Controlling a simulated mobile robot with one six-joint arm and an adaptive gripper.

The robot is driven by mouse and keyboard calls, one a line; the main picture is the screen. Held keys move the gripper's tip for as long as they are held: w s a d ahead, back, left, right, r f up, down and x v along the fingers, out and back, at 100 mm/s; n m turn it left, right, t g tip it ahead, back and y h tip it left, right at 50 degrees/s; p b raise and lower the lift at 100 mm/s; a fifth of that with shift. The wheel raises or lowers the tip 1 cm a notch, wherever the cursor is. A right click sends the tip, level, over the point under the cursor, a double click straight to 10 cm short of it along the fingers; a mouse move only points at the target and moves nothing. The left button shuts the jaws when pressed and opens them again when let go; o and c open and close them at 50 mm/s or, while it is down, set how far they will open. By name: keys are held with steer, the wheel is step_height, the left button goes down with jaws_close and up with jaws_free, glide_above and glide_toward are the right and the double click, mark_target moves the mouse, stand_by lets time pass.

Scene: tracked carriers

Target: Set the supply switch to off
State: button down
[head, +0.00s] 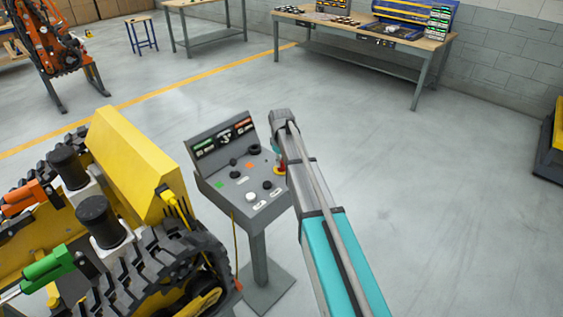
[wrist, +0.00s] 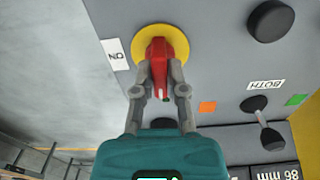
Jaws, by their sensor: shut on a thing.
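The supply switch (wrist: 166,50) is a red handle on a round yellow plate (wrist: 127,28), set in the grey panel of a control stand. In the wrist view the handle runs up and down the picture, with a pale mark at its lower end. An ON label (wrist: 116,55) sits left of the plate; I see no off label. My gripper (wrist: 161,68) is shut on the handle, one finger on each side. In the head view the yellow plate (head: 280,170) shows at the panel's right edge, partly hidden by my arm.
The control stand (head: 259,250) has a display and several buttons and knobs, including a black knob (wrist: 272,21) close by. A yellow tracked carrier (head: 140,155) stands close on its left. Open floor lies to the right; workbenches (head: 365,45) stand behind.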

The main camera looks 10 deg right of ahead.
steer(key=shift+w+n, duration=0.1)
steer(key=shift+n, duration=0.2)
steer(key=c, duration=0.7)
jaws_free()
